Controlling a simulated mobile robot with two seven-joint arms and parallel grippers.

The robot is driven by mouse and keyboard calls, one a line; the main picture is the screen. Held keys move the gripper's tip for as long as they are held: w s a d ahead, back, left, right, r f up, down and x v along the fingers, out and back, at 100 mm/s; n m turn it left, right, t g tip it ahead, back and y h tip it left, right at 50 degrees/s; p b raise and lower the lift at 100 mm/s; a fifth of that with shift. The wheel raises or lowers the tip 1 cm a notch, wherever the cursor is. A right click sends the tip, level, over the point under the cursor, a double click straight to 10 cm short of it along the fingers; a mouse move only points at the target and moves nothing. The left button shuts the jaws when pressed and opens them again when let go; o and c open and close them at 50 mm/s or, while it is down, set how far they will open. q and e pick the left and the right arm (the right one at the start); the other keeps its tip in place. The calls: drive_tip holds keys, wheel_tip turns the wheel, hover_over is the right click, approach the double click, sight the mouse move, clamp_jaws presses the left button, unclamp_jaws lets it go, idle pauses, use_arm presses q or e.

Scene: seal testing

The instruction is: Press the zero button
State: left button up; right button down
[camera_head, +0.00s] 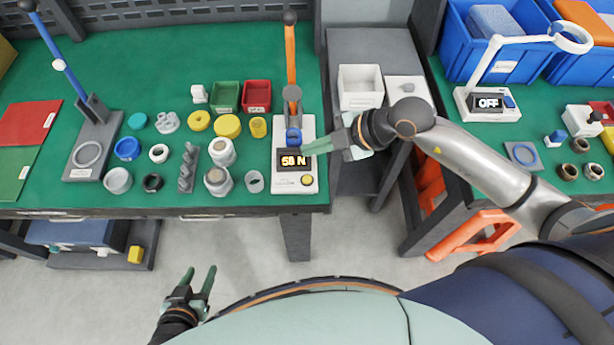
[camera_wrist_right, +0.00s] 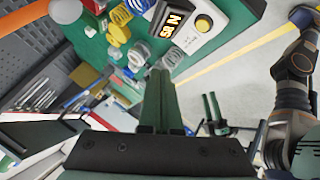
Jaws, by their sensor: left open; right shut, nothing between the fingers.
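The white force tester (camera_head: 280,184) stands at the right end of the green bench, with a lit display (camera_head: 293,160) that seems to read 58 N. A round yellow button (camera_head: 307,180), the only button I see on it, sits below the display. It also shows in the right wrist view (camera_wrist_right: 203,23); no zero label is readable. My right gripper (camera_head: 306,149) is shut and empty, its fingertips over the tester near the display's upper edge, beyond the button. Whether they touch the tester cannot be told. My left gripper (camera_head: 200,273) is open and empty, low in front of the bench.
An orange lever (camera_head: 291,55) rises behind the tester. Rings, cups and a spring crowd the bench to its left. A grey cabinet with a white bin (camera_head: 360,87) stands to the right, under my right arm.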

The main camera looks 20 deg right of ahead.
drive_tip(key=f, duration=0.1)
drive_tip(key=b, duration=0.6)
hover_over(307, 180)
drive_tip(key=d, duration=0.1)
wheel_tip(307, 180, down, 6)
drive_tip(key=shift+s+d+r, duration=0.1)
drive_tip(key=shift+d, duration=0.05)
drive_tip(key=shift+f, duration=0.85)
drive_tip(key=shift+f, duration=0.15)
idle(0.6)
drive_tip(key=shift+f, duration=0.3)
